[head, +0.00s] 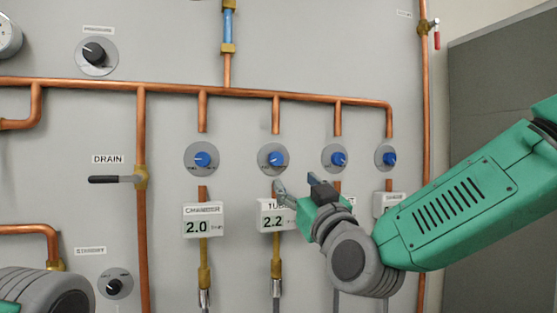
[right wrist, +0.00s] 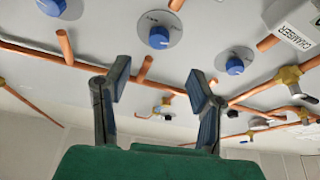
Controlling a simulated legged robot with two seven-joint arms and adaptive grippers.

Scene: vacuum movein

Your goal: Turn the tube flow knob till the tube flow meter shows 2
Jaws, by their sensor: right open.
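The tube flow knob (head: 273,157) is a blue knob on a round grey dial, second from left in the row on the grey panel. It also shows in the right wrist view (right wrist: 158,38), beyond the fingers. The tube flow meter (head: 271,221) below it reads 2.2; its label is partly covered by a finger. My right gripper (head: 297,184) is open and empty, just below and right of the tube knob in the head view, apart from it. In the right wrist view its two fingers (right wrist: 158,80) stand wide apart. My left gripper is out of view.
The chamber knob (head: 202,158) is to the left, with its meter (head: 203,225) at 2.0. Two more blue knobs (head: 335,157) (head: 388,157) are to the right. A copper pipe (head: 180,87) runs above. The drain handle (head: 112,179) sticks out at left.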

